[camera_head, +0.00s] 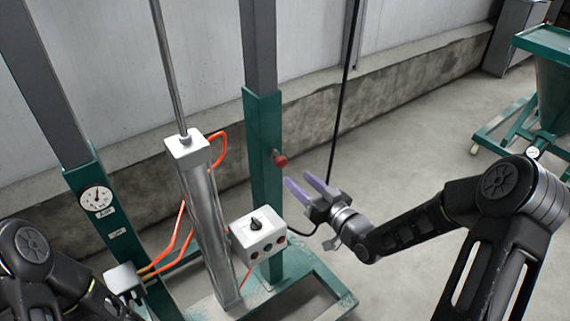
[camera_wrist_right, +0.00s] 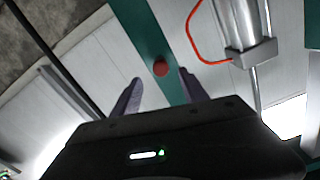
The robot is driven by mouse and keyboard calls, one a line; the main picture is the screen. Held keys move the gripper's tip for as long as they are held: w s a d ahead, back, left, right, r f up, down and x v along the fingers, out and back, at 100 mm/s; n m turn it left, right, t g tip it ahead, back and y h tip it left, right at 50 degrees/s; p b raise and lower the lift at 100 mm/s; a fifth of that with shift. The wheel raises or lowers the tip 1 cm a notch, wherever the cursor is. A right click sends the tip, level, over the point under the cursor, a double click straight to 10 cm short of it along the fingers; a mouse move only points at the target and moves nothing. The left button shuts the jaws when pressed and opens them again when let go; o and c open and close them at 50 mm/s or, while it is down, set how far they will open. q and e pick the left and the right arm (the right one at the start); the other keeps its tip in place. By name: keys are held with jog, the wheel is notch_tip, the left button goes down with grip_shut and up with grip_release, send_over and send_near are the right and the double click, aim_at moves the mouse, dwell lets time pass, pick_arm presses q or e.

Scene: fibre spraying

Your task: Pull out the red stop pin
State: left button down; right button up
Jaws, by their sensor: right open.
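The red stop pin (camera_head: 280,161) has a round red knob and sticks out of the right side of the green post (camera_head: 262,135). My right gripper (camera_head: 305,182) is open, with purple fingers pointing left toward the post. Its fingertips are just below and to the right of the knob, apart from it. In the right wrist view the red stop pin (camera_wrist_right: 160,68) shows beyond and between the two fingers of my right gripper (camera_wrist_right: 163,90), with nothing held. My left arm shows at the lower left of the head view, but its gripper cannot be made out.
A silver cylinder (camera_head: 207,210) with orange hoses stands left of the post. A white control box (camera_head: 257,234) with a black knob sits below the pin. A black cable (camera_head: 340,110) hangs behind my right gripper. A green hopper (camera_head: 550,90) stands at the far right.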

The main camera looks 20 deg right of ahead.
aim_at(284, 164)
jog(key=shift+d+r, duration=0.1)
jog(key=shift+r, duration=0.25)
jog(key=shift+w, duration=0.15)
jog(key=p+x, duration=0.1)
jog(key=x, duration=0.6)
jog(key=shift+w+p, duration=0.3)
jog(key=shift+p, duration=0.05)
grip_shut()
jog(key=shift+s, duration=0.1)
dwell(0.9)
